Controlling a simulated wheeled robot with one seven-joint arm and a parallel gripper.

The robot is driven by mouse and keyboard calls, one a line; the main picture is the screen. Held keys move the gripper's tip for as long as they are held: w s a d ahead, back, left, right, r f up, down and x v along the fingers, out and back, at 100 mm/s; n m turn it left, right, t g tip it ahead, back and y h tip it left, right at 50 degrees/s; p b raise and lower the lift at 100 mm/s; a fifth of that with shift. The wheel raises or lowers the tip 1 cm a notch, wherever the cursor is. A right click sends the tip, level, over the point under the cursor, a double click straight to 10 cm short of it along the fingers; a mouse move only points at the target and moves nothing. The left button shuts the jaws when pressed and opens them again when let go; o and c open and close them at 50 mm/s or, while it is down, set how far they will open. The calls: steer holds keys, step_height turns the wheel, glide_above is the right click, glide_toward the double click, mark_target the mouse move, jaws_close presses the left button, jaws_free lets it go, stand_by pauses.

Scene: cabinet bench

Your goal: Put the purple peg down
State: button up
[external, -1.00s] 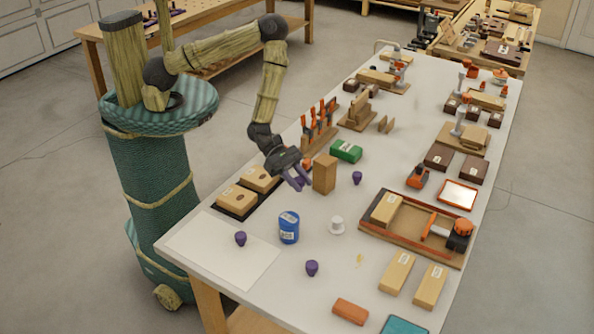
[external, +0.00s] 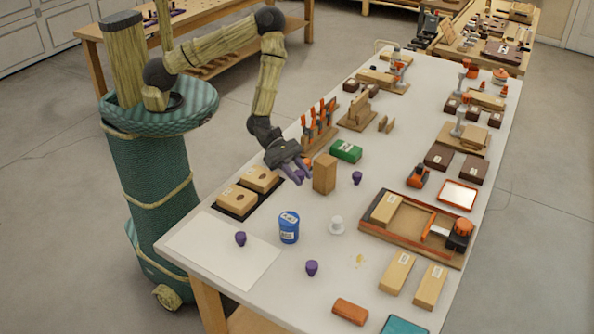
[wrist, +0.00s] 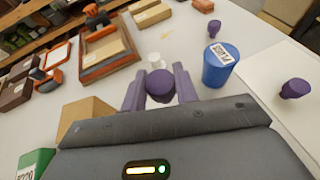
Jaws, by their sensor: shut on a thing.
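My gripper (external: 299,174) is shut on a purple peg (wrist: 160,85), whose round top shows between the purple fingers in the wrist view. It holds the peg above the bench, just left of an upright wooden block (external: 324,174) in the external view. The held peg cannot be made out clearly there. Other purple pegs stand on the bench: one on the white sheet (external: 240,238), one nearer the front (external: 312,268), and one right of the wooden block (external: 357,178). The first two also show in the wrist view (wrist: 294,88) (wrist: 214,27).
A blue can (external: 289,227) and a small white piece (external: 336,225) stand in front of my gripper. A green box (external: 346,151) is behind the wooden block. A wooden tray (external: 372,229) with parts is to the right. The white sheet (external: 215,254) has bare room.

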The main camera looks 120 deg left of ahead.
steer(key=s+d+m+h+p, duration=0.2)
steer(key=s+d+p, duration=0.35)
steer(key=d, duration=0.85)
steer(key=m+g+h, duration=0.1)
steer(key=g, duration=0.1)
glide_above(205, 232)
steer(key=shift+r+p, duration=0.15)
steer(key=shift+p, duration=0.3)
step_height(205, 232, down, 6)
steer(key=shift+w+r+b, duration=0.1)
steer(key=shift+b, duration=0.7)
steer(key=shift+f, duration=0.25)
steer(key=shift+f, duration=1.85)
steer(key=shift+f, duration=0.1)
